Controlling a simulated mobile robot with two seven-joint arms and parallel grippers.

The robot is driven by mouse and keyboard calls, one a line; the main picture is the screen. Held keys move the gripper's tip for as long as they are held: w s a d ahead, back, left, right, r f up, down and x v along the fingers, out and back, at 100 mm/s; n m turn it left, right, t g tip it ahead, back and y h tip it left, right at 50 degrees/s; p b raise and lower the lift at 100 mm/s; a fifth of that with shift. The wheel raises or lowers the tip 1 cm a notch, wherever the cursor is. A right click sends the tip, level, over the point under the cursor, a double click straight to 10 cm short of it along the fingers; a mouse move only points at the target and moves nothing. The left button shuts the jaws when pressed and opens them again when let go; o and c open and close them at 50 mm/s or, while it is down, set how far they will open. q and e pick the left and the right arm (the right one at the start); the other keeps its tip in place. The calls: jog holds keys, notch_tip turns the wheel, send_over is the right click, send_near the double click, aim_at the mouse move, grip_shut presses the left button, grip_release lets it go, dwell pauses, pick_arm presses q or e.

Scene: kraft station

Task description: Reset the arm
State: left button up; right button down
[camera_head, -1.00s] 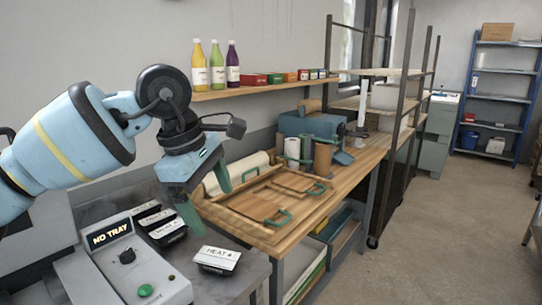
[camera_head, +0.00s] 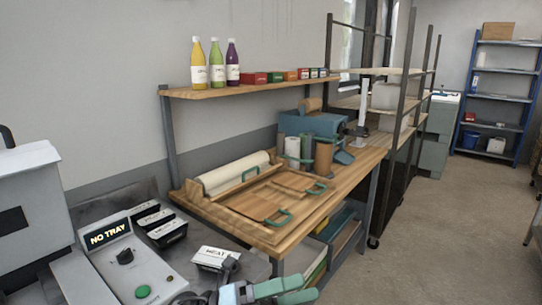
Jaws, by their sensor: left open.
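My left gripper (camera_head: 290,291) is low at the bottom edge of the head view, in front of the black and white HEAT block (camera_head: 214,258). Its green fingers point right, and it is open with nothing seen between them. Part of the gripper and most of the left arm are cut off by the bottom edge. My right gripper is not in view.
A control box reading NO TRAY (camera_head: 130,262) stands at the lower left beside small black blocks (camera_head: 165,232). A wooden bench (camera_head: 345,185) holds trays with green handles (camera_head: 277,217). Bottles (camera_head: 216,65) stand on the shelf (camera_head: 260,87). The floor (camera_head: 440,240) at right is clear.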

pick_arm(q)
jog(key=a+f+n+t+y, duration=0.4)
jog(key=f+n+t+y, duration=0.15)
jog(key=f+n, duration=0.35)
jog(key=a+f+n+t+y, duration=0.4)
jog(key=a+f+n+t, duration=0.15)
jog(key=n, duration=0.55)
jog(key=a+f+n+t+y, duration=0.4)
jog(key=f+n+t, duration=0.2)
jog(key=f+n, duration=0.3)
jog(key=s+a+f+n+g+y, duration=0.3)
jog(key=s+a+f+n+g, duration=0.1)
jog(key=s+f, duration=0.5)
jog(key=s+a+f+n+g+y, duration=0.4)
jog(key=s+a+f+n, duration=0.2)
jog(key=s+f, duration=0.4)
jog(key=s, duration=0.4)
jog(key=shift+a+f+n+b, duration=0.15)
jog(key=shift+a+n+b, duration=0.1)
jog(key=shift+n+b, duration=0.15)
